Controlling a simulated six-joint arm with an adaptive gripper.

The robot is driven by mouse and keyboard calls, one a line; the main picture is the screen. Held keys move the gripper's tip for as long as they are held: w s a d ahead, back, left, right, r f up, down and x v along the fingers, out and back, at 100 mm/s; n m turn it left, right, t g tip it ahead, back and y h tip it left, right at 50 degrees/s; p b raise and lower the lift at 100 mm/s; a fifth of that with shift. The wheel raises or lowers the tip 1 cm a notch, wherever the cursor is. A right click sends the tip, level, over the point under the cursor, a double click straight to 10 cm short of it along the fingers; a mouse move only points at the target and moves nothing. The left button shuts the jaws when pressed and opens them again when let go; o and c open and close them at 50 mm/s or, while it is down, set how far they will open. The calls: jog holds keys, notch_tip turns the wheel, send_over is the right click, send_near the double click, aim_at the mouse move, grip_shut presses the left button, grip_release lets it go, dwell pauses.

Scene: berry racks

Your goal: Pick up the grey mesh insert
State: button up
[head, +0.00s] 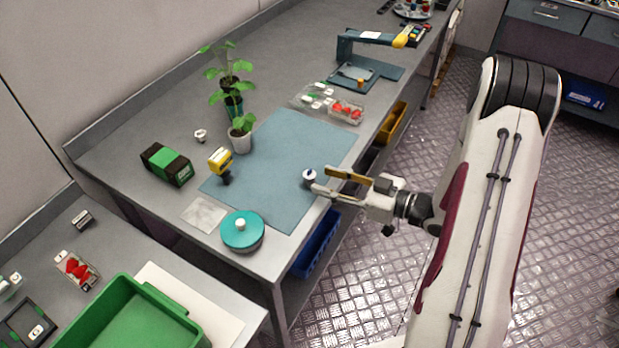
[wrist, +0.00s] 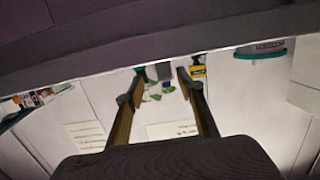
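A thin, pale grey square (head: 205,214) lies flat on the bench, left of the teal-lidded pot; it looks like the grey mesh insert, but its weave is too small to make out. I cannot pick it out in the wrist view. My gripper (head: 321,179) is over the right edge of the blue mat, well to the right of the square. In the wrist view my gripper (wrist: 158,88) has its two fingers apart with nothing held between them; only distant plant leaves and bench items show through the gap.
A teal-lidded pot (head: 242,231) stands beside the square. A yellow device (head: 220,161), a green-black box (head: 167,164) and potted plants (head: 240,138) stand behind. A small white round item (head: 309,175) is close to my fingertips. The blue mat (head: 285,145) is mostly clear.

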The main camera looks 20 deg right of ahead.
aim_at(314, 178)
jog(key=shift+w+a+r, duration=0.1)
jog(key=shift+w+a, duration=0.35)
jog(key=shift+a, duration=0.3)
jog(key=shift+w+a+r, duration=0.1)
jog(key=shift+w+a, duration=0.35)
jog(key=shift+a, duration=0.3)
jog(key=shift+x, duration=0.9)
jog(key=shift+d, duration=0.1)
jog(key=c, duration=0.8)
